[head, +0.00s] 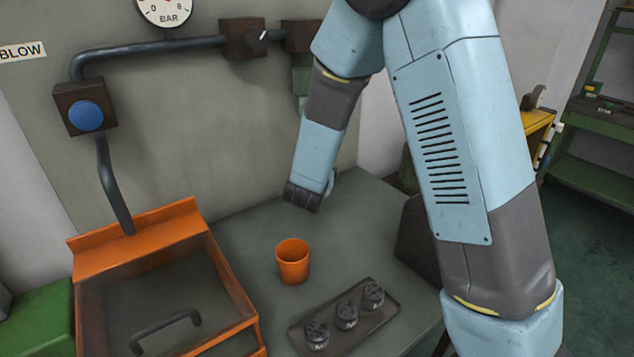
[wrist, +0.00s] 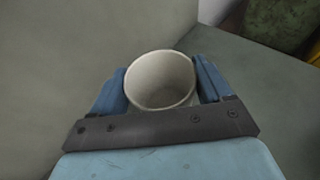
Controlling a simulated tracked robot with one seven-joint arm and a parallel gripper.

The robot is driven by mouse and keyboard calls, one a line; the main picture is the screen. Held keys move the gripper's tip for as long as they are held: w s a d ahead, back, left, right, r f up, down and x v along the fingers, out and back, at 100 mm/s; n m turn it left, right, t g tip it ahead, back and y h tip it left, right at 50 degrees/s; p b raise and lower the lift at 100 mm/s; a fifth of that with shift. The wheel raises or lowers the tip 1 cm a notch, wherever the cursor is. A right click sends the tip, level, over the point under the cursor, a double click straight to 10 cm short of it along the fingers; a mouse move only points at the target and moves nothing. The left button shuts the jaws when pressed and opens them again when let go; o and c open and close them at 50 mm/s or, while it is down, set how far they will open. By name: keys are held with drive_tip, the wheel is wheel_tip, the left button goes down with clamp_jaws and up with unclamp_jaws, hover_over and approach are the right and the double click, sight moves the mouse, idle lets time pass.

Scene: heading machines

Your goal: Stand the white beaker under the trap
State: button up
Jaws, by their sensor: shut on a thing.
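The white beaker (wrist: 160,80) is between the blue fingers of my gripper (wrist: 162,88) in the wrist view, seen from above into its open mouth. My gripper is shut on it. In the head view my gripper (head: 312,200) is low over the far part of the grey bench, close to the back panel; the beaker is hidden there behind my wrist. Whether the beaker touches the bench I cannot tell. A grey-green fitting (head: 301,80), possibly the trap, hangs below the pipe and is partly covered by my arm.
An orange cup (head: 292,262) stands on the bench (head: 240,240). A dark tray (head: 378,322) holds three black parts. An orange box (head: 190,213) with a clear handled lid is at left. A blue button (head: 86,116) and a pipe (head: 150,48) are on the panel.

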drive_tip(key=shift+w+a+f, duration=0.2)
drive_tip(key=shift+w+f, duration=0.1)
drive_tip(key=shift+f, duration=0.25)
drive_tip(key=shift+w+f, duration=0.1)
drive_tip(key=shift+f, duration=1.45)
drive_tip(key=shift+f, duration=0.1)
drive_tip(key=o, duration=1)
